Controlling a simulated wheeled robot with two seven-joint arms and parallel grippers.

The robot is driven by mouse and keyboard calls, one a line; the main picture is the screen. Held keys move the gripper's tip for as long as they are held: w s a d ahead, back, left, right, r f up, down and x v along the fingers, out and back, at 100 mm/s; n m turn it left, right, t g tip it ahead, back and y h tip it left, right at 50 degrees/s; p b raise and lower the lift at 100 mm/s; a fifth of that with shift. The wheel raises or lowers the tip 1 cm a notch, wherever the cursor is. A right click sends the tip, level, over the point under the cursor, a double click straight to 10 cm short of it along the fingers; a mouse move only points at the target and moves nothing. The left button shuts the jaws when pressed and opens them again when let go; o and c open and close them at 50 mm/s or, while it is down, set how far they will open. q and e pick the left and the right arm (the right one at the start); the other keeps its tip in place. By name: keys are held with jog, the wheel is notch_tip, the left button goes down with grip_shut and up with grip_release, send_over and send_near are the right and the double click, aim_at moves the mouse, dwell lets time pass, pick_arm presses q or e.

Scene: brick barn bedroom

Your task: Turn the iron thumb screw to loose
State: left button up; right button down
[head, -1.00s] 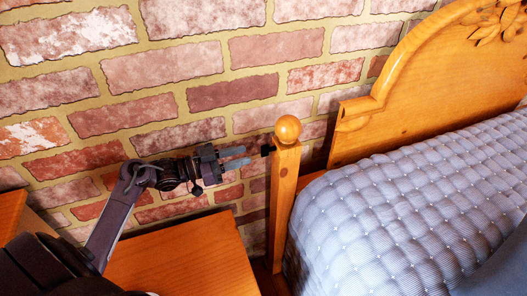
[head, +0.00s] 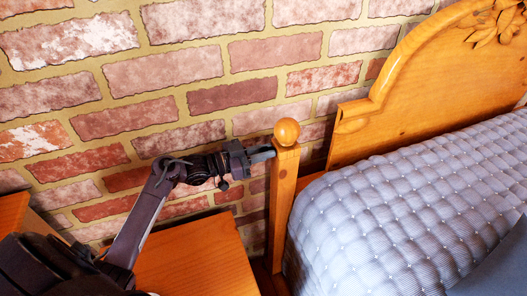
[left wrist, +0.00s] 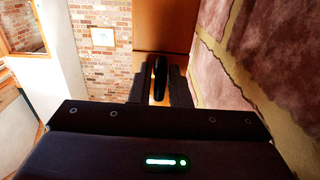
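The iron thumb screw (left wrist: 160,78) is a black, upright, narrow shape in the left wrist view, against the orange wood of the bedpost (head: 283,200). In the head view the fingers hide the screw on the post's left side, below the round knob. My left gripper (head: 262,154) has its fingertips at the post. In the left wrist view its two dark fingers (left wrist: 160,88) stand on either side of the screw, with narrow gaps showing, so it looks open around the screw. My right gripper is not in view.
A brick wall (head: 180,65) runs close behind my left arm. A wooden nightstand top (head: 195,265) lies below the arm. The headboard (head: 430,75) and a blue quilted bed (head: 400,210) are right of the post.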

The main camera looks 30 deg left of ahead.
pick_arm(q)
grip_shut()
jog(key=shift+r+n+p, duration=0.2)
jog(key=shift+n+p, duration=0.6)
jog(key=shift+p, duration=0.15)
jog(key=n+p, duration=0.3)
jog(key=shift+w+a, duration=0.1)
jog(key=n+p, duration=0.3)
jog(key=n, duration=0.1)
jog(key=n+p, duration=0.2)
jog(key=n, duration=0.2)
jog(key=shift+w+f, duration=0.1)
jog(key=n+p, duration=0.2)
jog(key=n, duration=0.3)
jog(key=shift+f, duration=0.2)
jog(key=shift+a+n, duration=0.1)
jog(key=shift+n, duration=0.2)
